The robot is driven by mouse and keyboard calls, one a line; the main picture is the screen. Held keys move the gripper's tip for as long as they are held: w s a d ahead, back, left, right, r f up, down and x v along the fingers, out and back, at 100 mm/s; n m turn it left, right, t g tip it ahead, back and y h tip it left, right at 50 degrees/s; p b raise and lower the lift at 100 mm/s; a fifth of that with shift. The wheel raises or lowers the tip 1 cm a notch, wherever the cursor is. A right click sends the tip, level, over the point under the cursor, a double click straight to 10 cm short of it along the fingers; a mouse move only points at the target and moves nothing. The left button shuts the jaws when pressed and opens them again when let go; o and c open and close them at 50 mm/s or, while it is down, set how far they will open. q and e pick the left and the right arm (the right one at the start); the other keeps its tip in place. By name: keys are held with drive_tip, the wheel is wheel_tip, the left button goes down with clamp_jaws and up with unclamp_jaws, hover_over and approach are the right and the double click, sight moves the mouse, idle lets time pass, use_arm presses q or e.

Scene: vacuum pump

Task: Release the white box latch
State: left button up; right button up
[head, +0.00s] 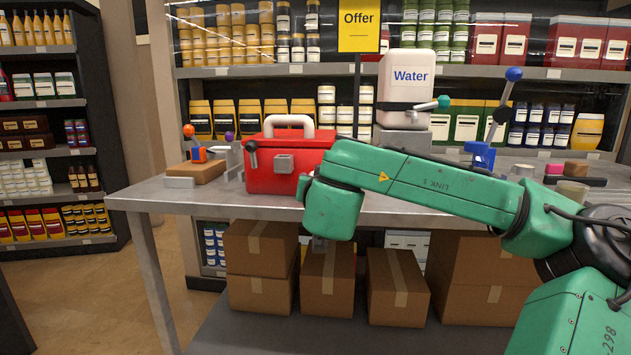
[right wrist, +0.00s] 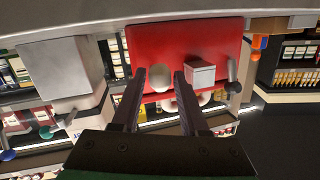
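A red box (head: 262,179) with a white carrying handle (head: 288,122) stands on the grey table. A grey square catch (head: 284,164) sits on its front; it also shows in the right wrist view (right wrist: 200,73), where the picture is upside down. A rounded white latch knob (right wrist: 160,80) on the red front lies beside that catch; my arm hides it in the head view. My right gripper (right wrist: 160,73) is open, with one finger on each side of the white knob. I cannot tell whether the fingers touch it. My left gripper is not in view.
A white Water container (head: 407,80) stands behind my right arm. Left of the box are a brown block (head: 195,172) and an orange-topped lever (head: 188,131). A blue-knobbed lever (head: 513,75) stands at the right. Cardboard boxes (head: 327,280) sit under the table (head: 140,192).

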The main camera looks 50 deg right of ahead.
drive_tip(key=shift+o, duration=0.6)
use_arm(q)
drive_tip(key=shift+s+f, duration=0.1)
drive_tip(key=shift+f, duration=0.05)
use_arm(e)
drive_tip(key=v, duration=1.4)
drive_tip(key=shift+s+a, duration=0.2)
drive_tip(key=shift+a, duration=0.05)
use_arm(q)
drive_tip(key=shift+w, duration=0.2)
